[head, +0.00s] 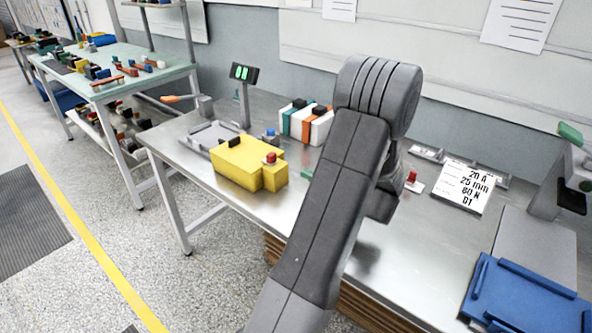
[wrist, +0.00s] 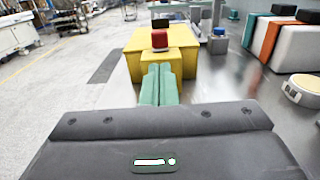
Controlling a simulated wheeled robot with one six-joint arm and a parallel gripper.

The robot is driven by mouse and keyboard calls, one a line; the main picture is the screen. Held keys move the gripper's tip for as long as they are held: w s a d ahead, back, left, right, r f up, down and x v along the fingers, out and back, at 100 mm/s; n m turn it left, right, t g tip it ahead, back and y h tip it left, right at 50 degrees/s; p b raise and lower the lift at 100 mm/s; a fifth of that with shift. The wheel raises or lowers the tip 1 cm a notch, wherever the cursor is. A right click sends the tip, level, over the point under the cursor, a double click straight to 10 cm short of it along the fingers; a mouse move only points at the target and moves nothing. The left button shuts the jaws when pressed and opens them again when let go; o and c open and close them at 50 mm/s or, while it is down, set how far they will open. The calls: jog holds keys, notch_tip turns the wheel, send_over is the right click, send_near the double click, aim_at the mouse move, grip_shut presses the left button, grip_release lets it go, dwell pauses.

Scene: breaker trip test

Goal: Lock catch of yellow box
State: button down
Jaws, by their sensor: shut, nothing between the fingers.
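The yellow box (head: 237,162) sits on the metal bench, left of my arm in the head view. It carries a black part (head: 234,142) on top and a smaller yellow block with a red button (head: 270,158) at its right end. In the wrist view the yellow box (wrist: 160,37) is straight ahead, with the red button (wrist: 159,39) facing me. My gripper (wrist: 158,70) is shut and empty, its green fingers together in front of the smaller yellow block. I cannot tell whether they touch it. The catch cannot be made out clearly.
White, green and orange breaker units (head: 306,122) stand behind the box. A display on a post (head: 243,85) stands at the back left. A placard (head: 463,187) and blue tray (head: 525,300) lie at the right. Bare bench surface (head: 215,200) lies in front of the box.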

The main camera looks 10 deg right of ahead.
jog(key=shift+v, duration=1.8)
jog(key=shift+w+a, duration=0.1)
